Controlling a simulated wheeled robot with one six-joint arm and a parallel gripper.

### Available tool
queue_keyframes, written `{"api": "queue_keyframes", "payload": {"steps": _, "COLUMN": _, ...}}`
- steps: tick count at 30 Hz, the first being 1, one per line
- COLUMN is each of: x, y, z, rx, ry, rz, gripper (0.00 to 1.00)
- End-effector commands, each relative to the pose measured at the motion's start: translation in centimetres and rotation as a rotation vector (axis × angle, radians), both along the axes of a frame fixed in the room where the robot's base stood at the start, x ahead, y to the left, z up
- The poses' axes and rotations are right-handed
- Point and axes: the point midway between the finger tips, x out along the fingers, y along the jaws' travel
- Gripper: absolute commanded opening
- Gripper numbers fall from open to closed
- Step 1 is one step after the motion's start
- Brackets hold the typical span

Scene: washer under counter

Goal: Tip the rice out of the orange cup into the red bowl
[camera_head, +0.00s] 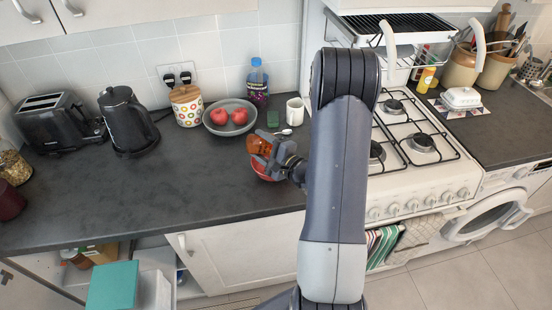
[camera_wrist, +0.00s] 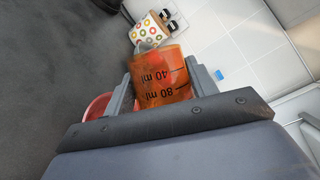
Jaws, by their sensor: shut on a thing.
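My gripper (camera_head: 266,147) is shut on the orange cup (camera_head: 257,144), above the counter in front of the grey fruit bowl. In the wrist view the cup (camera_wrist: 160,80) is see-through orange with black "40 ml" and "80 ml" marks, which read upside down, and sits between both fingers. The cup looks tilted in the head view. The red bowl (camera_head: 262,170) is on the counter just below the cup, partly hidden by my gripper and arm. In the wrist view only a piece of the red bowl (camera_wrist: 97,106) shows at the left. I cannot make out rice.
A grey bowl of red fruit (camera_head: 229,128), a dotted canister (camera_head: 187,108), a blue-capped bottle (camera_head: 258,85) and a white mug (camera_head: 294,110) stand behind. A kettle (camera_head: 126,122) and toaster (camera_head: 58,121) are left. A gas stove (camera_head: 415,140) is right. The counter's front left is clear.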

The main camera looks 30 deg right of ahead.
Motion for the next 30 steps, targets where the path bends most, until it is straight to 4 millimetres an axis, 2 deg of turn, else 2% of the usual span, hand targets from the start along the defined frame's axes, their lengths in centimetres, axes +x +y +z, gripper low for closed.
{"api": "queue_keyframes", "payload": {"steps": 30, "x": -0.04, "y": -0.31, "z": 0.15, "rx": 0.063, "ry": -0.007, "rz": 0.001, "gripper": 0.28}}
